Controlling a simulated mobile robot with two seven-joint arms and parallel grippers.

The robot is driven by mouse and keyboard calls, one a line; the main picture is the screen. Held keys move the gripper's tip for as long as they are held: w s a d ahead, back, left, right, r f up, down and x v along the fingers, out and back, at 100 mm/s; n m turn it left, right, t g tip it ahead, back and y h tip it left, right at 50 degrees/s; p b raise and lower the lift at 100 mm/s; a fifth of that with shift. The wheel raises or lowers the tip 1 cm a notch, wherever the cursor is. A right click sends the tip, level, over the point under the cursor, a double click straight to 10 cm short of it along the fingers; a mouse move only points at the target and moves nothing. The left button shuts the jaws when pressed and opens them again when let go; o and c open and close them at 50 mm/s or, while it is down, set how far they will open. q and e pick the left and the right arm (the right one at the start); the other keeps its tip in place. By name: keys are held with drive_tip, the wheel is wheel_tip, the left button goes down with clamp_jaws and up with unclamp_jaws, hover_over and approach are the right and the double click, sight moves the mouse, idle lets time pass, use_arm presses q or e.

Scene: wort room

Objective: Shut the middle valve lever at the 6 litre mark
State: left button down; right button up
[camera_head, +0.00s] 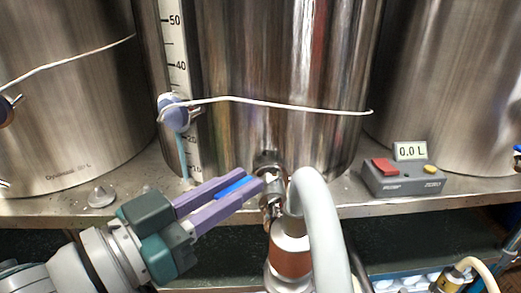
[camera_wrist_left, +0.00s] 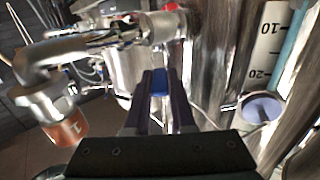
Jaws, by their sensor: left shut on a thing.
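The middle valve (camera_head: 270,172) sits low on the front of the middle steel tank (camera_head: 265,60). Its blue lever (camera_head: 233,187) points left in the head view. My left gripper (camera_head: 254,185) is shut on the lever, with purple fingers on either side of it. In the left wrist view the blue lever (camera_wrist_left: 159,82) shows between the fingers (camera_wrist_left: 160,88). The meter display (camera_head: 411,151) reads 0.0 L. My right gripper is not in view.
A grey bent hose (camera_head: 318,205) rises just right of the valve, by a copper-coloured cylinder (camera_head: 290,257). A scale with a round blue fitting (camera_head: 174,112) is on the tank's left. A meter box (camera_head: 403,181) with red and yellow buttons stands on the steel shelf (camera_head: 355,200).

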use_arm(q)
drive_tip(key=c, duration=0.8)
unclamp_jaws()
drive_tip(key=shift+o, duration=0.2)
drive_tip(key=shift+a, duration=0.1)
drive_tip(key=shift+s+a, duration=0.2)
drive_tip(key=shift+s, duration=0.05)
drive_tip(key=p+v, duration=0.3)
drive_tip(key=v, duration=0.6)
drive_tip(key=shift+r, duration=0.15)
